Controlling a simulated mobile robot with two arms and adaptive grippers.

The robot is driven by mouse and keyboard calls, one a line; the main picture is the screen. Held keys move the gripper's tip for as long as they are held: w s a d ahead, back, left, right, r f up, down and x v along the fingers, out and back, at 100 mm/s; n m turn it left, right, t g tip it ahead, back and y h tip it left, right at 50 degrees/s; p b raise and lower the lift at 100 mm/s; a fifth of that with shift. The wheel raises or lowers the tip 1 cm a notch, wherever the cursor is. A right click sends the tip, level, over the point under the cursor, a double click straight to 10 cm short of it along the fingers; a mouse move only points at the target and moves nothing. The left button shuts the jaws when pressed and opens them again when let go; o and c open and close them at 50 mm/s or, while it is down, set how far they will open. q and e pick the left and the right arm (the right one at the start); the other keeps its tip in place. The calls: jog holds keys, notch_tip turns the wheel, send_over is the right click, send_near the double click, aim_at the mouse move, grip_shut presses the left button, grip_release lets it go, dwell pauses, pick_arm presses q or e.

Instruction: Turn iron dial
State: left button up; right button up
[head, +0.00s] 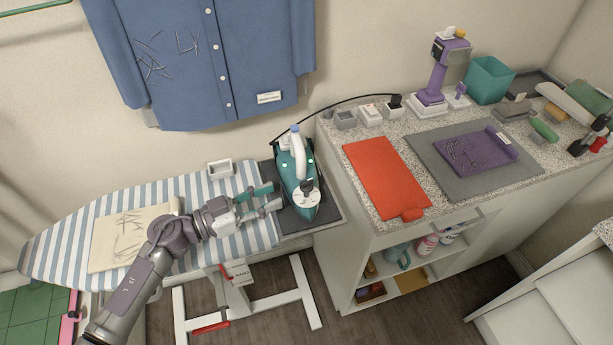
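The iron (298,180) is teal and white. It stands on a dark grey rest pad (327,212) at the right end of the striped ironing board. Its dial (307,187) is a small dark knob on a round white face near the iron's lower end. My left gripper (277,196) is just left of the iron, its fingers apart with clear space between them and pointing toward the dial. No object shows between the fingers, and a small gap appears to separate them from the dial. My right gripper is not clearly visible.
The ironing board (47,249) holds a folded beige cloth (105,241) and a small white tray (220,169). A black cord arches from the iron to the counter (348,140). The counter holds a red mat (385,177) and a purple steamer (437,75). A blue shirt (215,60) hangs behind.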

aim_at(300, 184)
pick_arm(q)
jog(key=p+x, duration=0.1)
jog(key=x, duration=0.8)
jog(key=shift+w+d, duration=0.2)
jog(key=shift+d, duration=0.15)
jog(key=shift+r, duration=0.1)
jog(key=shift+c, duration=0.3)
grip_shut()
